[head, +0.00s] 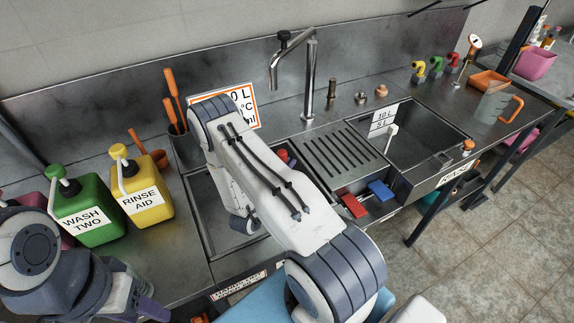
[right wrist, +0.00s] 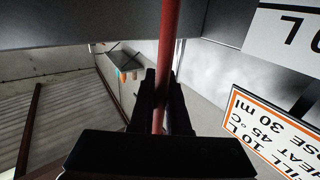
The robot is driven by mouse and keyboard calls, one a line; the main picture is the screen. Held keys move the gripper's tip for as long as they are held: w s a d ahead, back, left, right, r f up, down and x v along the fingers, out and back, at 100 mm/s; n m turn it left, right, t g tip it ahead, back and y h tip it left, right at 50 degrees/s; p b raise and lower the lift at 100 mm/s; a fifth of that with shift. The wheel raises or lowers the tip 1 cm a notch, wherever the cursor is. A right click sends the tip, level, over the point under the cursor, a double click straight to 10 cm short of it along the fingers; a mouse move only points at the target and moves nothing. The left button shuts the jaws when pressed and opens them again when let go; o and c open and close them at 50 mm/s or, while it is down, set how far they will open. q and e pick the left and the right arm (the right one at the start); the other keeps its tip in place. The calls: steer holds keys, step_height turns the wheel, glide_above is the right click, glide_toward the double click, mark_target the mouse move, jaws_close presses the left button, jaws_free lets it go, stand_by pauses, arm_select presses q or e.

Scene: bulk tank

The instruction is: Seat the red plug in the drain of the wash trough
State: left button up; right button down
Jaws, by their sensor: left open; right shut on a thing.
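My right gripper (right wrist: 163,105) is shut on an upright red rod (right wrist: 169,40) in the right wrist view. The rod runs out of the top of that view, so its end is hidden; I cannot tell whether the plug is on it. In the head view my right arm reaches down into the wash trough (head: 207,215) and hides much of it, and its fingers do not show. The drain is not visible. My left gripper (head: 150,308) is at the lower left, in front of the bench, open and apart from the trough; its fingers show only partly.
A green WASH TWO jug (head: 88,210) and a yellow RINSE AID jug (head: 140,190) stand left of the trough. A tap (head: 308,75) rises behind. A slotted drainer (head: 335,155) and the rinse basin (head: 425,135) lie to the right. An orange-bordered sign (right wrist: 275,135) stands close by.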

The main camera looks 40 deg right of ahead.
arm_select(q)
steer(key=shift+f+b, duration=2.3)
steer(key=shift+f, duration=0.2)
arm_select(e)
steer(key=shift+f, duration=2.95)
arm_select(q)
steer(key=shift+f+b, duration=0.5)
steer(key=shift+b, duration=0.05)
arm_select(e)
steer(key=shift+f, duration=0.6)
steer(key=c, duration=0.8)
jaws_free()
